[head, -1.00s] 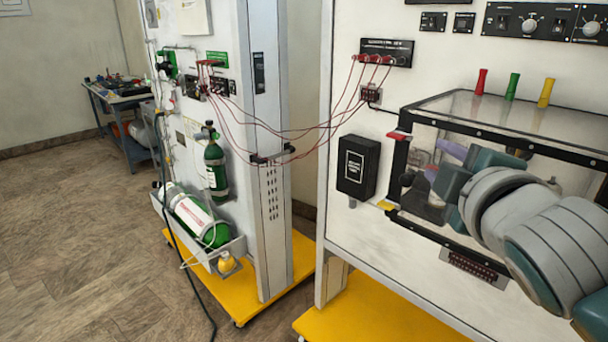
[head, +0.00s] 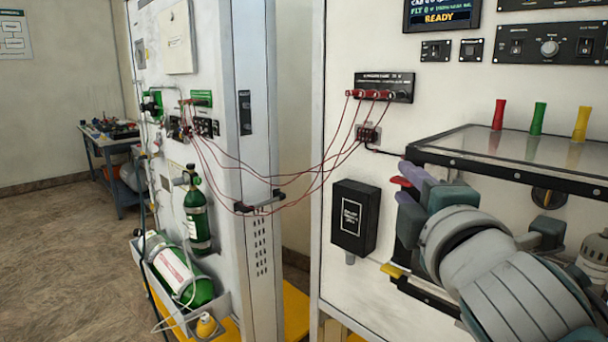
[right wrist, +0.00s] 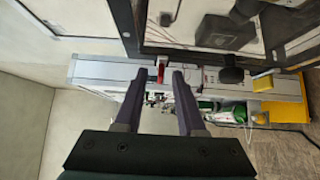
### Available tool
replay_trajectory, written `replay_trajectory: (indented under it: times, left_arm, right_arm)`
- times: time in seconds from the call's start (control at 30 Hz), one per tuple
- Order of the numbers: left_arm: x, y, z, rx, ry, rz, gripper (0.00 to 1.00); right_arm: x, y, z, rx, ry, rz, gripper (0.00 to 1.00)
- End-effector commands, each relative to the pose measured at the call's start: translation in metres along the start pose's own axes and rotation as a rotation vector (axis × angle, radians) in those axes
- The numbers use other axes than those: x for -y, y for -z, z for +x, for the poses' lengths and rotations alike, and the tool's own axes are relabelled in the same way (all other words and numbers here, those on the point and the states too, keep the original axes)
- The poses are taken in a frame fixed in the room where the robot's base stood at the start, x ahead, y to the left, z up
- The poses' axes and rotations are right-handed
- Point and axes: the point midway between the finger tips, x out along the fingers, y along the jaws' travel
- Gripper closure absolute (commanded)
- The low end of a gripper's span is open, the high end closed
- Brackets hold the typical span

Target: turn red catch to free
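The red catch (head: 400,181) is a small red tab at the upper left corner of the clear, black-framed case. My right gripper (head: 404,184) has its dark purple fingers apart, one above and one below the catch in the head view. In the right wrist view the red catch (right wrist: 160,71) stands upright between the two open fingertips (right wrist: 160,76), with a gap on both sides. The fingers do not visibly touch it. A yellow catch (head: 392,270) is at the case's lower left corner. My left gripper is not in view.
The clear case (head: 500,146) projects from the white panel close beside my right arm. A black box (head: 354,217) is mounted left of it. Red cables (head: 300,190) hang between the two panels. Open floor lies at far left.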

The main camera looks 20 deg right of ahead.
Motion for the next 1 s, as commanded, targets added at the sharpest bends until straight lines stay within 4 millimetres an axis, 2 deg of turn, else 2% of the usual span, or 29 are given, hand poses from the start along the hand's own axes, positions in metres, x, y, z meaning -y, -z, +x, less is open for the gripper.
replay_trajectory:
  times: [0.3,0.6,0.67,1.0]
  left_arm:
    - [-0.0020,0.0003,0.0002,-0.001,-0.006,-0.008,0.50]
    - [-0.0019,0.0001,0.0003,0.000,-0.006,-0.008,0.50]
    - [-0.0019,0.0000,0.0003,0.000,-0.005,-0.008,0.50]
    - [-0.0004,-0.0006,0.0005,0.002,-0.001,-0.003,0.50]
  right_arm:
    - [0.0001,0.0006,-0.0007,0.001,0.001,0.001,0.61]
    - [0.0001,0.0005,-0.0006,0.001,0.001,0.001,0.95]
    - [0.0002,0.0005,-0.0006,0.001,0.001,0.001,1.00]
    - [0.0003,0.0004,-0.0005,0.001,0.001,0.001,1.00]
